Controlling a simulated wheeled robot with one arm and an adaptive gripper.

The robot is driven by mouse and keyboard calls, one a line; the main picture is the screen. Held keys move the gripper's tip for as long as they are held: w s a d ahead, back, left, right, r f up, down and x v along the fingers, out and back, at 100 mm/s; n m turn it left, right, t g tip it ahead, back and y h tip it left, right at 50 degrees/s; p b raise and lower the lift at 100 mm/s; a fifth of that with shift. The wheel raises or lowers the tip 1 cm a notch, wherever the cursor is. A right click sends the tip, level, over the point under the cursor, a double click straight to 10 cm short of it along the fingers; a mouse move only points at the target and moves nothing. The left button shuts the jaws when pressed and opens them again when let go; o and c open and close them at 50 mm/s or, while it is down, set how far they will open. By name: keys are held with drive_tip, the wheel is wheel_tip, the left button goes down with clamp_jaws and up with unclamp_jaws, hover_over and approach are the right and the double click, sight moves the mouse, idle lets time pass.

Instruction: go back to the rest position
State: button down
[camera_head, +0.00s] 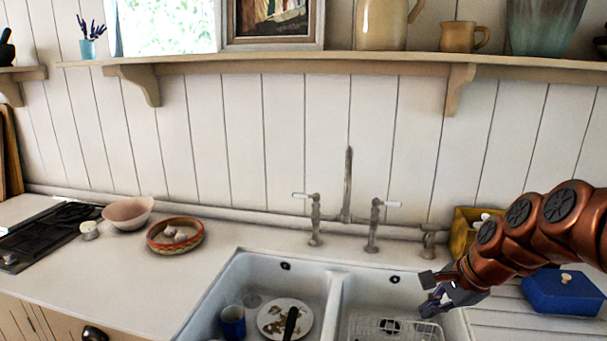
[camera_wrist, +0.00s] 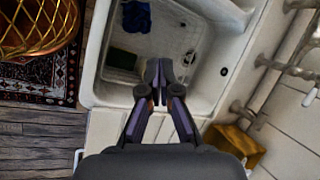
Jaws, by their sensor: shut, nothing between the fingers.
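My gripper (camera_head: 437,291) is at the end of my copper-coloured arm, above the right basin of the white double sink (camera_head: 336,290). In the wrist view the two dark fingers of my gripper (camera_wrist: 159,75) meet at their tips, with nothing between them. The white sink (camera_wrist: 92,85) lies beyond the fingertips in that view. No rest position is marked in either view.
A blue mug (camera_head: 232,321) and a plate (camera_head: 272,316) with brown bits are in the left basin. A wire rack (camera_head: 370,328) is in the right one. The tap (camera_head: 347,190) stands behind. A blue box (camera_head: 545,295) and yellow container (camera_head: 462,230) are near my arm.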

drive_tip(key=s+a+f+n+g+h, duration=0.1)
drive_tip(key=s+a+f+n+g, duration=0.15)
drive_tip(key=s+a+n, duration=0.85)
drive_tip(key=s+d+f+n+g+h, duration=0.1)
drive_tip(key=s+n, duration=0.1)
drive_tip(key=s, duration=0.6)
drive_tip(key=s+f+n+g+h, duration=0.1)
drive_tip(key=s+n+g, duration=0.1)
drive_tip(key=s, duration=0.6)
drive_tip(key=shift+s+d+f+n+h, duration=0.2)
drive_tip(key=shift+d+f+n+h, duration=0.1)
drive_tip(key=shift+d+f+n, duration=0.1)
